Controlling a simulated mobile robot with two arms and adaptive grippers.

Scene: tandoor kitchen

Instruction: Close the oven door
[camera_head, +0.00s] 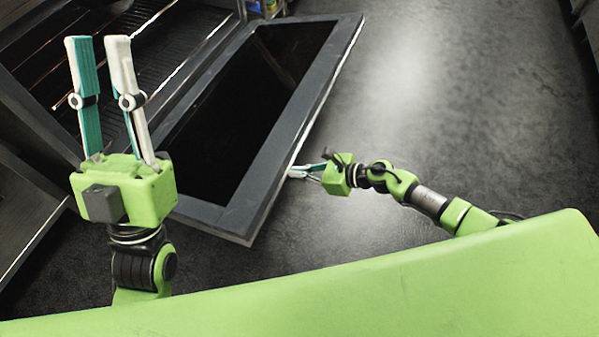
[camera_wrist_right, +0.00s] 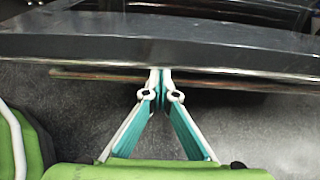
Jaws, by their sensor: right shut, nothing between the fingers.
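The oven door (camera_head: 272,153) is dark grey with a black glass panel and hangs open, lowered out over the floor. Its outer edge also shows in the right wrist view (camera_wrist_right: 160,45). The oven (camera_head: 170,45) behind it shows wire racks inside. My left gripper (camera_head: 93,42) is open and empty, raised in front of the oven opening. My right gripper (camera_head: 292,173) is shut and empty at the door's outer edge. In the right wrist view its fingertips (camera_wrist_right: 160,76) meet at or just under that edge; I cannot tell if they touch it.
Dark floor (camera_head: 440,100) lies clear to the right of the door. A grey cabinet front (camera_head: 25,215) with a metal edge stands at the left. Small colourful items (camera_head: 265,8) sit at the top, beyond the door.

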